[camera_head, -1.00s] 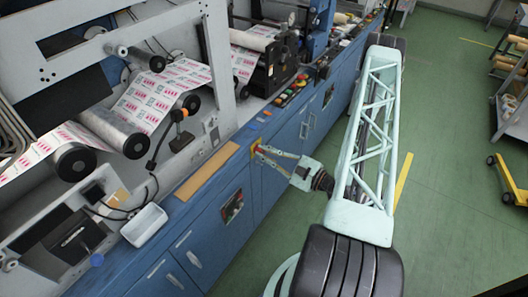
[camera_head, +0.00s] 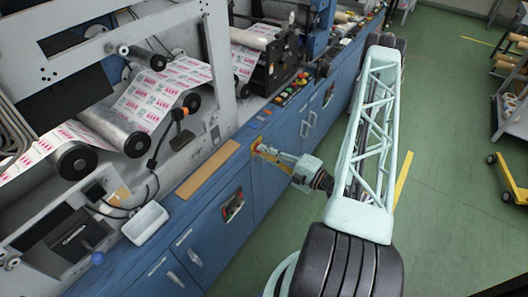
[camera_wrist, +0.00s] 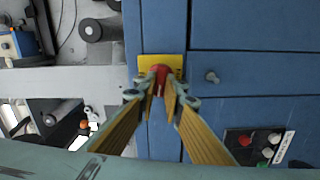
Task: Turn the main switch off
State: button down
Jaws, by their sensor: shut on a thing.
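The main switch is a red knob (camera_wrist: 160,72) on a yellow plate (camera_wrist: 174,61), set on the blue cabinet front. My gripper (camera_wrist: 161,90) is at the switch, with its two fingers closed in on both sides of the red knob. The fingertips hide part of the knob, and its turn angle is hard to read. In the head view my gripper (camera_head: 262,149) reaches left to the yellow plate (camera_head: 256,143) on the cabinet, and the knob is mostly covered there.
A panel with red and green buttons (camera_head: 233,205) is on the cabinet to the lower left; it also shows in the wrist view (camera_wrist: 254,146). Printed web and rollers (camera_head: 136,144) are above.

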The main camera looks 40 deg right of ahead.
jog(key=shift+n, duration=0.8)
jog(key=c, duration=2.7)
grip_release()
jog(key=shift+s+d, duration=0.1)
jog(key=shift+s, duration=0.1)
jog(key=shift+v, duration=5.75)
jog(key=shift+s, duration=0.1)
